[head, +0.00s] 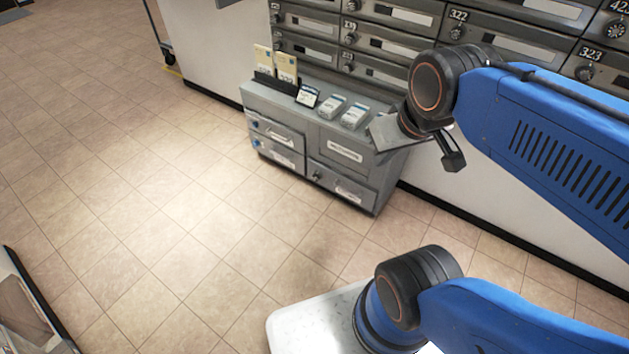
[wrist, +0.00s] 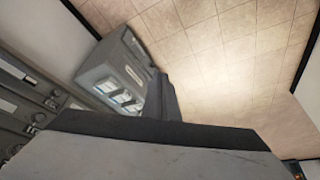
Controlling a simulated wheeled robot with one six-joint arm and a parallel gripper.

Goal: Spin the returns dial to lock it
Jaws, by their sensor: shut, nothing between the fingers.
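A grey cabinet (head: 295,108) stands on the floor against the mailbox wall. Its front has several drawers or doors with white labels too small to read. A small dark round dial (head: 316,176) sits on the lower right front, and I cannot tell whether it is the returns dial. Blue round marks or knobs (head: 256,144) show at the left drawers. The cabinet also shows in the wrist view (wrist: 112,66), its front mostly turned away. My gripper (wrist: 161,82) is shut and empty, apart from the dial. In the head view my gripper is near the cabinet's right top end.
Yellow card holders (head: 275,64), a small sign (head: 307,95) and white stacks (head: 343,110) stand on the cabinet top. Numbered mailboxes (head: 480,45) with round dials are above. A cart (head: 158,40) stands at the upper left. The tiled floor (head: 170,200) before the cabinet is clear.

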